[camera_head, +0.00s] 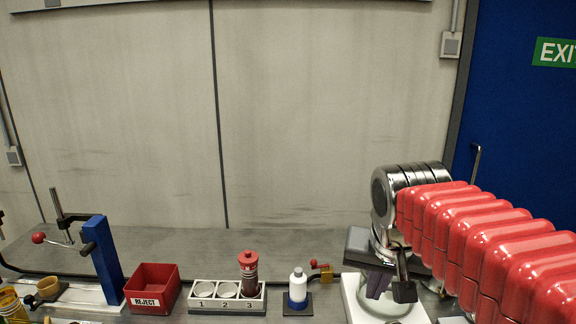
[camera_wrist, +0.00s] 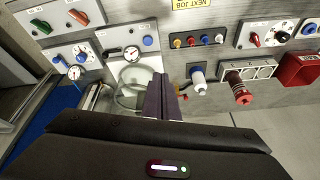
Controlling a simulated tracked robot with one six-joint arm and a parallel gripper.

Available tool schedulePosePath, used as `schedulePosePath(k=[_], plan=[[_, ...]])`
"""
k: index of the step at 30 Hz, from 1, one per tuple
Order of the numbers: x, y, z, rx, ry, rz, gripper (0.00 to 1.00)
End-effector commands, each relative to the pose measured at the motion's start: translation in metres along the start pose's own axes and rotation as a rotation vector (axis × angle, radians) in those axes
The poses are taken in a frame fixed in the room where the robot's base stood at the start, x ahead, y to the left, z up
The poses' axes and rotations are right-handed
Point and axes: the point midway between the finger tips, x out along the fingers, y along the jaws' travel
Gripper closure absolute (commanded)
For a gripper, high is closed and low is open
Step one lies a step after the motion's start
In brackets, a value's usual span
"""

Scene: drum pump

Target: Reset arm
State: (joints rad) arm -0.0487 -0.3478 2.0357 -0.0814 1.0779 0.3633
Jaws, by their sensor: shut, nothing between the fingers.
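My arm comes in from the right in the head view, with red ribbed links. It ends in my gripper (camera_head: 378,286), which points down at the right part of the bench. In the wrist view my gripper (camera_wrist: 163,82) has its two dark purple fingers together, with nothing between them. A clear glass vessel (camera_wrist: 138,88) lies beyond and left of the fingertips there. In the head view the vessel stands on a white base (camera_head: 352,292), partly hidden behind my gripper.
On the bench stand a red REJECT box (camera_head: 152,288), a numbered rack (camera_head: 203,303) with a red-capped bottle (camera_head: 249,278) in slot 3, and a white bottle (camera_head: 298,285). A blue post with a lever (camera_head: 104,258) is at the left. Bench behind them is clear.

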Motion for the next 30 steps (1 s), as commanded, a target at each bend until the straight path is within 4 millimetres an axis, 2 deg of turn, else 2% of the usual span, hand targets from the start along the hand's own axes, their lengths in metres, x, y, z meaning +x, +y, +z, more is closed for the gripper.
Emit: schedulePosePath(k=[10, 19, 24, 30], plan=[[0.007, 0.020, 0.063, -0.126, 0.045, -0.038, 1.00], [0.023, 0.034, 0.116, -0.231, 0.087, -0.062, 1.00], [0.031, 0.038, 0.133, -0.269, 0.102, -0.068, 1.00], [0.033, 0.039, 0.137, -0.277, 0.104, -0.069, 1.00]])
